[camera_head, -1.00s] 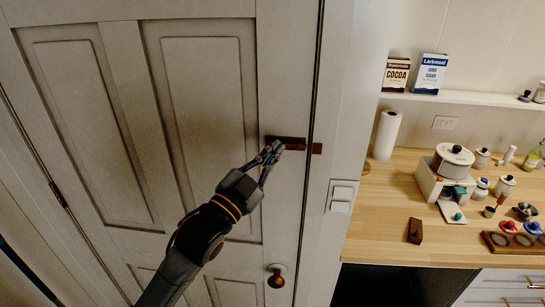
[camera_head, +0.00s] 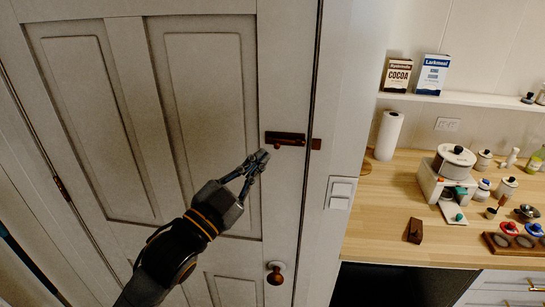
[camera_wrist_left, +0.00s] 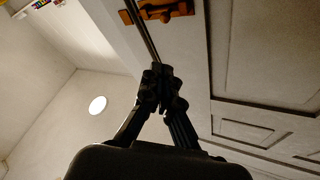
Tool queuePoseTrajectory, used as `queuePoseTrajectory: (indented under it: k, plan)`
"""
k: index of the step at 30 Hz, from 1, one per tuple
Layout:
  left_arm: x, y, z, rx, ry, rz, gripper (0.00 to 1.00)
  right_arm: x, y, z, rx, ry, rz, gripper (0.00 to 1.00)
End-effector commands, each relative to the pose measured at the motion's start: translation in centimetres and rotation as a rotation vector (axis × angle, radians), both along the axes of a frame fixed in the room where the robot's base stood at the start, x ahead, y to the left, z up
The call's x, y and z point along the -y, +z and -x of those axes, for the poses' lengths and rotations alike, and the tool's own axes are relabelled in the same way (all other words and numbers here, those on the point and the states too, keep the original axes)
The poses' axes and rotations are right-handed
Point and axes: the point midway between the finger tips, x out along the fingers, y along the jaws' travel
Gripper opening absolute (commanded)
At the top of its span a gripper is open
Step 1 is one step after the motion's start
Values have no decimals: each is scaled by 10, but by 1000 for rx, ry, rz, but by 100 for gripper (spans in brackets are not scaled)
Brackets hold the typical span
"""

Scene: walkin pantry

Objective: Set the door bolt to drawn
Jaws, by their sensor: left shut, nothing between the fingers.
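The brown door bolt (camera_head: 287,138) is mounted flat on the pale panelled door (camera_head: 210,110), near its right edge. Its small knob (camera_head: 278,146) hangs at the left part of the bolt. The matching brown keeper (camera_head: 316,144) sits on the frame across the door gap. I cannot tell whether the rod crosses the gap. My left gripper (camera_head: 260,158) is shut and empty, just below and left of the bolt, apart from it. In the left wrist view the bolt (camera_wrist_left: 165,10) is at the top, beyond the shut fingertips (camera_wrist_left: 162,80). My right gripper is not in view.
A round brown doorknob (camera_head: 275,278) is below the bolt. A white light switch (camera_head: 341,193) is on the wall right of the frame. A wooden counter (camera_head: 385,220) with jars and a paper roll (camera_head: 388,135) stands farther right.

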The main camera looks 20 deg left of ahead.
Motion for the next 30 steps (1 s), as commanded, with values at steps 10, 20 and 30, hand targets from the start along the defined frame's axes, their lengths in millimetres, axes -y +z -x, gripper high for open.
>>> queuePoseTrajectory:
  k: [10, 20, 30]
  plan:
    - [-4, -4, 19, 1, -1, 0, 0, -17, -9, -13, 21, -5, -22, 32]
    - [-4, -4, 18, 1, -1, 1, 0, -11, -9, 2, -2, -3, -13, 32]
    - [-26, -86, -18, -150, 52, 44, 0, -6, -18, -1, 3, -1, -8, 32]
